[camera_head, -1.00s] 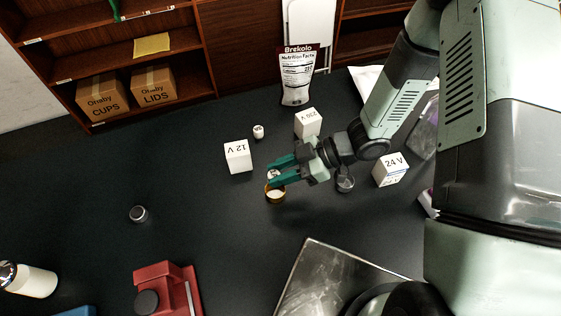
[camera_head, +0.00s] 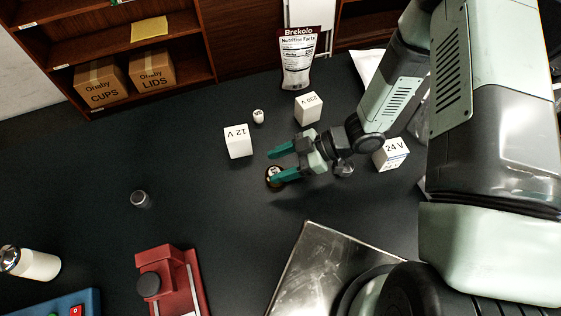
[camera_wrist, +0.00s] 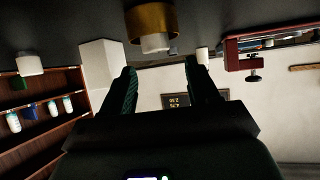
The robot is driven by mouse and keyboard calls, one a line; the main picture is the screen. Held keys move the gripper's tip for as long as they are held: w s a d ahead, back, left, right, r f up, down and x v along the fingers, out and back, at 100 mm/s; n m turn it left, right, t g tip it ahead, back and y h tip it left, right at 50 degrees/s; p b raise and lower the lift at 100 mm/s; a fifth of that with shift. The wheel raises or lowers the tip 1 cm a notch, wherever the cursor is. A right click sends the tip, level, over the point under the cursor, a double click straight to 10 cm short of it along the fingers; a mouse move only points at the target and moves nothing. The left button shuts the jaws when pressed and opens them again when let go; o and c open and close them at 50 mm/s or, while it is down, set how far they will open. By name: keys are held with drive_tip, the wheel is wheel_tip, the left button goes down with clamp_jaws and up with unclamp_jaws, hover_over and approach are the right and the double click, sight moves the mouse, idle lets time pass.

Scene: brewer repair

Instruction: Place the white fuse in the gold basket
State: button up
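The gold basket (camera_head: 269,181) stands on the dark counter below the cubes. It also shows as a gold ring at the top of the wrist view (camera_wrist: 152,14). The white fuse (camera_wrist: 155,43) sits in the basket, its end sticking out of the rim. In the head view it is a pale spot inside the ring (camera_head: 273,172). My gripper (camera_head: 272,167) is open and empty, its teal fingers apart. One finger partly covers the basket in the head view. The wrist view shows a gap between the fingertips (camera_wrist: 160,66) and the fuse.
A second white fuse-like piece (camera_head: 258,116) stands near the 12 V cube (camera_head: 238,142). The 230 V cube (camera_head: 308,108) and 24 V cube (camera_head: 391,154) stand nearby. A dark cup (camera_head: 344,169) is close behind my gripper. A metal plate (camera_head: 318,262) lies in front; the left counter is mostly clear.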

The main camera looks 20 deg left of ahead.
drive_tip(key=shift+r, duration=0.1)
idle(0.5)
wheel_tip(320, 180, up, 7)
idle(0.4)
